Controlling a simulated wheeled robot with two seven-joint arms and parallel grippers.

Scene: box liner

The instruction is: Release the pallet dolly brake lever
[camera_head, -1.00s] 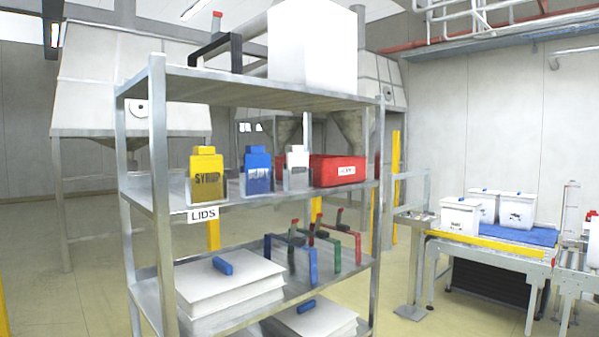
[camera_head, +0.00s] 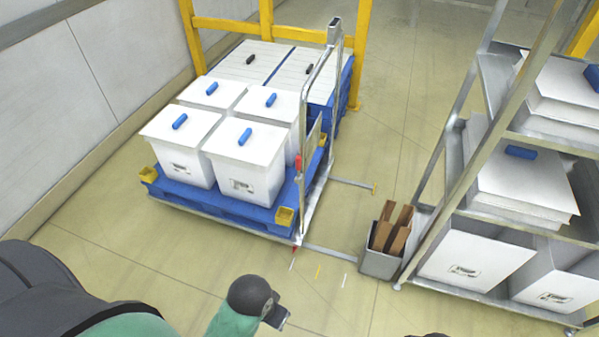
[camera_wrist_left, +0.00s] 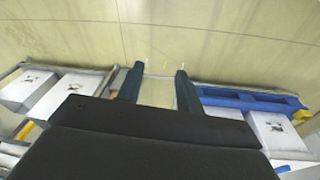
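The pallet dolly (camera_head: 240,233) stands on the floor left of centre in the head view, with a blue pallet (camera_head: 222,200) and several white lidded boxes on it. Its upright metal handle frame (camera_head: 327,120) is on its right side. A small red part (camera_head: 298,162) shows on that frame, and another small red part shows low at the near corner; I cannot tell which is the brake lever. My left arm comes in at the bottom, apart from the dolly. In the left wrist view the fingers of my left gripper (camera_wrist_left: 158,82) are apart with only floor between them. My right gripper is not in view.
A metal shelf (camera_head: 447,190) with white boxes stands at right. A grey bin (camera_head: 380,264) of brown pieces stands beside it. A yellow guard frame (camera_head: 230,24) and another loaded blue pallet are behind the dolly. Floor is clear between dolly and bin, apart from thin metal bars.

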